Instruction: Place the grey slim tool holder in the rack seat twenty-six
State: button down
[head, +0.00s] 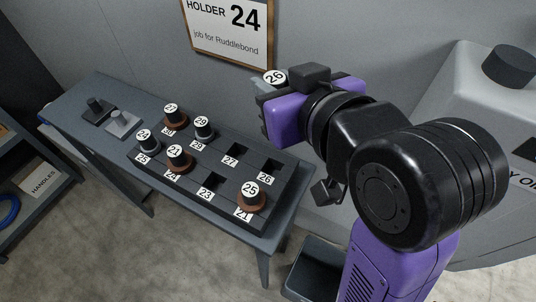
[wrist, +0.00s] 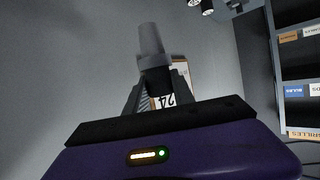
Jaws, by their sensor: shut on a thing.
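My gripper (head: 264,97) is shut on the grey slim tool holder (head: 274,77), whose round white top label reads 26 in the head view. In the wrist view the holder's grey tapered end (wrist: 151,40) sticks up past the fingers, over a dark collar. My gripper is raised in front of the wall, above and behind the right end of the rack (head: 279,200).
Seats 27 (head: 237,151) and 23 (head: 214,182) are empty. Several holders stand in other seats, including one marked 25 (head: 250,196) at the front right. Two small blocks (head: 118,121) are on the bench's left. A wall sign (head: 232,27) reads HOLDER 24. A grey machine (head: 465,95) stands at right.

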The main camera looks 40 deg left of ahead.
notch_tip(320, 180, down, 18)
jog(key=shift+b, duration=0.45)
jog(key=shift+f, duration=0.1)
jog(key=c, duration=1.1)
grip_release()
jog(key=shift+f, duration=0.1)
jog(key=shift+d+r, duration=0.15)
jog(key=shift+r, duration=0.05)
jog(key=v, duration=1.1)
jog(key=shift+s+d+r+b, duration=0.1)
jog(key=shift+s+d+b, duration=0.1)
jog(key=shift+d+b, duration=0.15)
jog(key=shift+d, duration=0.1)
